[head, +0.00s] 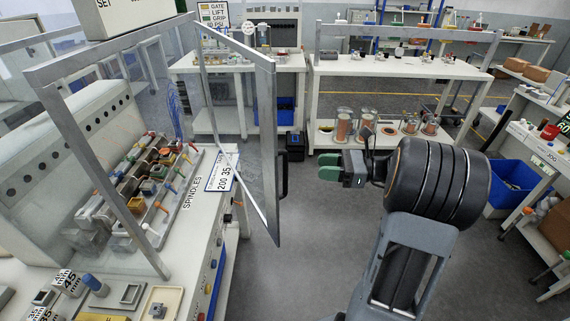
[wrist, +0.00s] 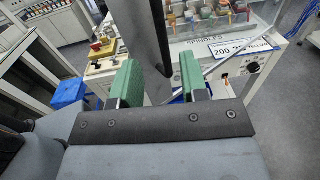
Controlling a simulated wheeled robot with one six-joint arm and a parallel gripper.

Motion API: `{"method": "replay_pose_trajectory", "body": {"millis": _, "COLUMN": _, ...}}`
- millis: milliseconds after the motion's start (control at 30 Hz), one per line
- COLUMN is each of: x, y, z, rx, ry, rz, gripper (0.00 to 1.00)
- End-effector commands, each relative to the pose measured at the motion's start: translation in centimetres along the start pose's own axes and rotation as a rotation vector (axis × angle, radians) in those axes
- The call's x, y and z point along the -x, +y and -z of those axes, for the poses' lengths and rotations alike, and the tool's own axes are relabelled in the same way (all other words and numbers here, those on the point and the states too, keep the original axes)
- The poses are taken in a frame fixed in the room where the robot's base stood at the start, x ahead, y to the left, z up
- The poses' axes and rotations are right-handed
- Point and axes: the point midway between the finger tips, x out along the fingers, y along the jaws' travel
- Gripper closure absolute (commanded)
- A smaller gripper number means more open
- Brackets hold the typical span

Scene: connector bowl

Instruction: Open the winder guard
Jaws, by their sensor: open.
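The winder guard is a clear, grey-framed enclosure (head: 100,205) over the spindle bench at the left. Its door (head: 267,110) stands swung outward from the far post, at an angle to the bench front, leaving the near front open. A black handle (head: 284,176) sits on the door's outer edge. My gripper (head: 322,160) is just right of the handle in the head view, open, with green fingertips. In the wrist view a dark upright bar (wrist: 150,45), likely the handle or door edge, shows between the open fingers (wrist: 160,80). I cannot tell whether it touches them.
Spindles with coloured tops (head: 150,180) stand on the bench behind the guard. A white workbench (head: 400,68) is behind, a blue bin (head: 515,182) and shelves at right. The grey floor (head: 310,240) around the door is clear.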

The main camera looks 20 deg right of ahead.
Motion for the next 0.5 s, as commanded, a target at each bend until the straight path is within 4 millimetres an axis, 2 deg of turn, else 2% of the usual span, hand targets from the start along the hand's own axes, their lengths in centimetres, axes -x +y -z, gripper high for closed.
{"method": "replay_pose_trajectory", "body": {"millis": 33, "x": -1.2, "y": 0.1, "z": -0.2, "rx": 0.000, "ry": 0.000, "rz": -0.006, "gripper": 0.59}}
{"method": "replay_pose_trajectory", "body": {"millis": 200, "x": -4.6, "y": 0.1, "z": -0.2, "rx": 0.000, "ry": 0.002, "rz": -0.007, "gripper": 0.59}}
{"method": "replay_pose_trajectory", "body": {"millis": 500, "x": -9.1, "y": 0.1, "z": -0.1, "rx": 0.002, "ry": 0.002, "rz": -0.005, "gripper": 0.59}}
